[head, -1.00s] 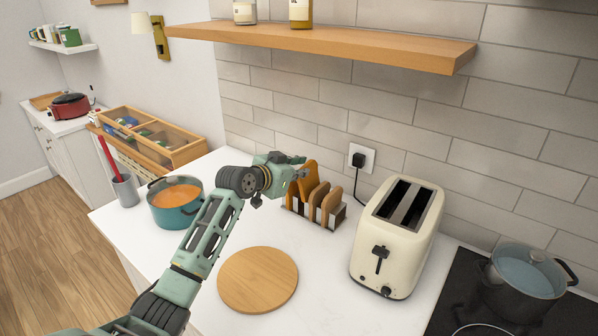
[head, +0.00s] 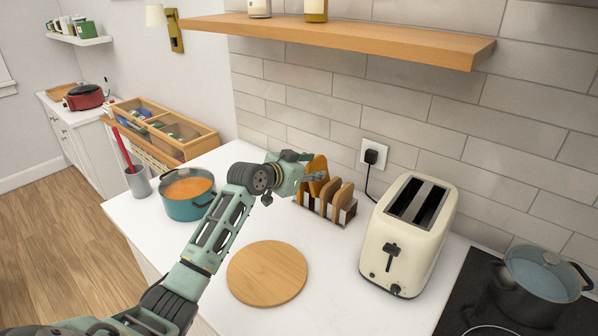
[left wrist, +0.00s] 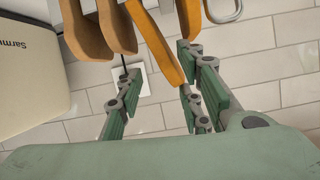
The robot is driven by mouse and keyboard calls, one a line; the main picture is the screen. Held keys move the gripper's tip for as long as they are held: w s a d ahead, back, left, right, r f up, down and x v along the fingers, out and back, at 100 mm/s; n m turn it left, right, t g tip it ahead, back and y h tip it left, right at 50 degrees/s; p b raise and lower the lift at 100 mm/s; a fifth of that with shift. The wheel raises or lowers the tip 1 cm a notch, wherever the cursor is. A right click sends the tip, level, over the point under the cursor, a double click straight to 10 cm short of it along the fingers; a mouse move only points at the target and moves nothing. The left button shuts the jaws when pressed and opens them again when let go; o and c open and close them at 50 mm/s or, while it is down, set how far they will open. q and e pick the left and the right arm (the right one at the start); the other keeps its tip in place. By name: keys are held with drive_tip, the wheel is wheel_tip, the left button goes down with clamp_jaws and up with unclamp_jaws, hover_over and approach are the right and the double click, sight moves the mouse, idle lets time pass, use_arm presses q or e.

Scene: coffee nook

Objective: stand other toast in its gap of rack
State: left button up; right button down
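The toast rack (head: 350,212) stands on the white counter left of the toaster, with several slices standing in it. An orange-brown slice (head: 319,163) at its left end stands higher than its neighbours and leans slightly. My left gripper (head: 316,169) is at this slice. In the left wrist view the gripper (left wrist: 158,68) has its fingers spread, with the end of the orange slice (left wrist: 153,42) between them, close to the right finger. Whether that finger touches it I cannot tell. Browner slices (left wrist: 84,30) are beside it. The slices' lower edges are partly hidden. My right gripper is not in view.
The cream toaster (head: 409,236) stands right of the rack. A round wooden board (head: 267,273) lies in front, a teal pot (head: 188,194) stands left. The wooden shelf (head: 340,37) overhangs the back. The counter between board and toaster is clear.

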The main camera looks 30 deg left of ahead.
use_arm(q)
drive_tip(key=v, duration=1.1)
drive_tip(key=shift+s+a, duration=0.2)
drive_tip(key=shift+s, duration=0.15)
drive_tip(key=shift+r, duration=0.25)
